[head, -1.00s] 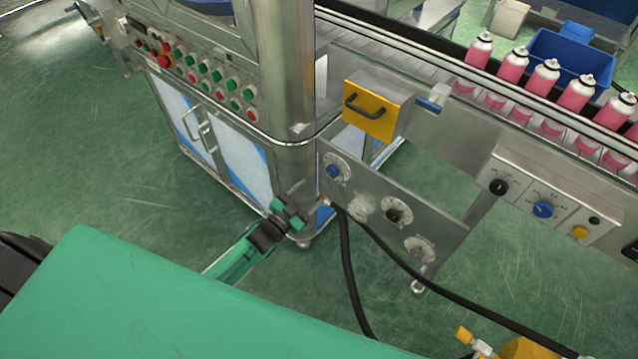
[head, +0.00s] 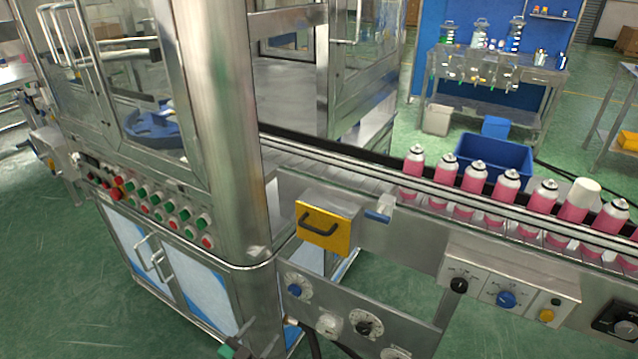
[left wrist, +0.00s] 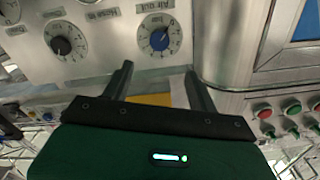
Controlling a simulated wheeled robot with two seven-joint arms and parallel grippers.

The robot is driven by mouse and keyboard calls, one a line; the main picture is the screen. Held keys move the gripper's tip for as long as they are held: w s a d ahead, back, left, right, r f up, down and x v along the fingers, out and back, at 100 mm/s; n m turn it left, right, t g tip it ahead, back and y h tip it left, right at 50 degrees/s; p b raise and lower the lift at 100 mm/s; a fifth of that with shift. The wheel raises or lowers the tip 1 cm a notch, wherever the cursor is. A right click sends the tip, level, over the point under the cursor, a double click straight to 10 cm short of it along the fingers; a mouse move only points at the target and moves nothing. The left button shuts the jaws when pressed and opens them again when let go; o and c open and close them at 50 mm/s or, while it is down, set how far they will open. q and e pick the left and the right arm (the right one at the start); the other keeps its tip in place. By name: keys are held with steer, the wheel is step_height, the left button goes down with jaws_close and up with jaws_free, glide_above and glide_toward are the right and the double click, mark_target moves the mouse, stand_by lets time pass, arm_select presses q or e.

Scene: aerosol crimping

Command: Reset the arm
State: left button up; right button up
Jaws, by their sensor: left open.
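My left gripper (head: 238,349) shows only in part at the bottom edge of the head view, near the lower end of the machine's rounded steel column. In the left wrist view, my left gripper (left wrist: 160,82) has its two dark fingers spread apart with nothing held between them. Beyond the fingertips is a steel dial panel (head: 345,312) with a blue knob (left wrist: 161,39) and a black knob (left wrist: 62,45). The gripper appears apart from the blue knob. My right gripper is not in view.
The steel column (head: 215,130) and button panel (head: 150,205) stand close to the left arm. A conveyor with several pink cans (head: 474,176) runs to the right. Green floor (head: 70,275) is open at left.

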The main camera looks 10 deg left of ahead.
arm_select(q)
steer(key=s+a+f+n+g+y+p, duration=0.2)
steer(key=s+f+g+y+p, duration=0.15)
steer(key=s+f, duration=0.65)
steer(key=s+a+f+n+g+y+p, duration=0.2)
steer(key=s+f+g+p, duration=0.15)
steer(key=s+f, duration=0.55)
steer(key=s+d+f+g+p, duration=0.1)
steer(key=s+f+g, duration=0.3)
steer(key=s, duration=0.9)
steer(key=s+d+f+n+g+p, duration=0.1)
steer(key=s+f+g+p, duration=0.2)
steer(key=s, duration=1)
step_height(320, 180, down, 4)
steer(key=shift+r+g+y, duration=0.15)
steer(key=shift+g+y, duration=0.2)
steer(key=shift+g, duration=0.65)
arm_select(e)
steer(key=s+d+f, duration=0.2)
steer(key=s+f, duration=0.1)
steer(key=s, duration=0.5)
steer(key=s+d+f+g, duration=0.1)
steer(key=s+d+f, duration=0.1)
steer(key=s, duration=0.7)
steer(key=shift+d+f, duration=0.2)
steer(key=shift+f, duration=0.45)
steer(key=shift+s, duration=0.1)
